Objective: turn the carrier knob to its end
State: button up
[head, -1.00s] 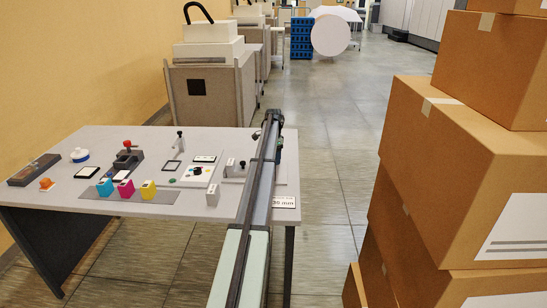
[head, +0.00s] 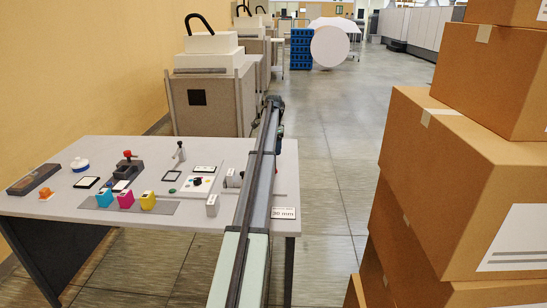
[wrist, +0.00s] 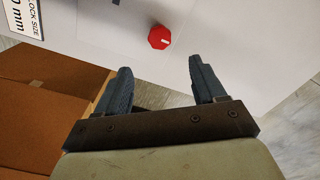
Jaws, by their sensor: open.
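A red faceted knob (wrist: 159,37) with a white pointer line sits on a pale surface in the wrist view, near a size label. My gripper (wrist: 160,64) is open and empty. Its two dark fingers lie below the knob in the picture, one toward each side of it, with a visible gap and no contact. The pointer line runs roughly sideways. In the head view the gripper itself is hidden behind my arm.
The table (head: 60,207) holds cyan, magenta and yellow blocks (head: 126,201), a red-topped device (head: 127,167) and a white plate with a dark knob (head: 198,183). The size label (head: 283,213) lies at its front right. Stacked cartons (head: 440,190) stand close on the right.

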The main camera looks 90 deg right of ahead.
jog(key=shift+r, duration=1.55)
